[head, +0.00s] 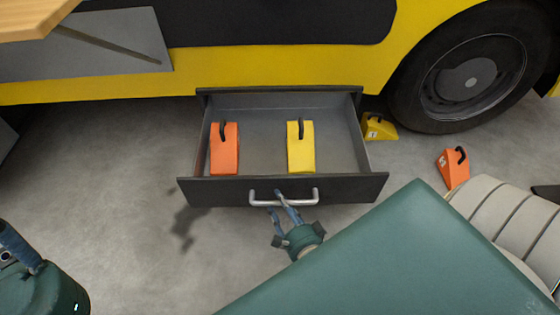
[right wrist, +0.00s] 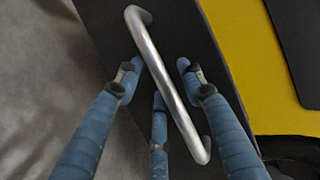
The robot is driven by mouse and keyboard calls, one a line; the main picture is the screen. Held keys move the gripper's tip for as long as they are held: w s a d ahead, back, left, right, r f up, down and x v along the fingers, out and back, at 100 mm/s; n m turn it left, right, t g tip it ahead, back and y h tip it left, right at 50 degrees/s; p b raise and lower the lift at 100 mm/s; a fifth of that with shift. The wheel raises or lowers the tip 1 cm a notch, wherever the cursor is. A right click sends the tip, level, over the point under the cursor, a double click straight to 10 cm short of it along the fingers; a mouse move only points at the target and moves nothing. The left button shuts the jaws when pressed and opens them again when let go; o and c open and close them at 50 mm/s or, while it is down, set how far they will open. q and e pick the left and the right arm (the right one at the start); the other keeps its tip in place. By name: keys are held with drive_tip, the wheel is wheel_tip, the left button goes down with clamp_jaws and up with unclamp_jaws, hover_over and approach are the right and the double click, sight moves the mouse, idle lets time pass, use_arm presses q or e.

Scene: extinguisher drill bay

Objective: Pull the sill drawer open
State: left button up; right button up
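The sill drawer (head: 342,188) under the yellow vehicle stands pulled out, its inside exposed. Its silver bar handle (head: 304,203) is on the dark front panel. My right gripper (head: 277,201) is at the left half of the handle. In the right wrist view its blue fingers (right wrist: 158,75) are spread on both sides of the handle bar (right wrist: 163,75), with gaps visible, so it looks open around the bar. My left gripper (head: 22,250) shows only in part at the lower left edge; its fingertips are cut off or hidden.
An orange wedge (head: 224,155) and a yellow wedge (head: 300,153) lie in the drawer. Another yellow wedge (head: 380,129) and an orange wedge (head: 455,172) are on the floor near the wheel (head: 470,78). The floor (head: 130,190) left of the drawer is clear.

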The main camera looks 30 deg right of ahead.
drive_tip(key=v, duration=0.7)
drive_tip(key=shift+s, duration=0.25)
drive_tip(key=shift+w+r, duration=0.1)
drive_tip(key=shift+r, duration=0.05)
idle(0.3)
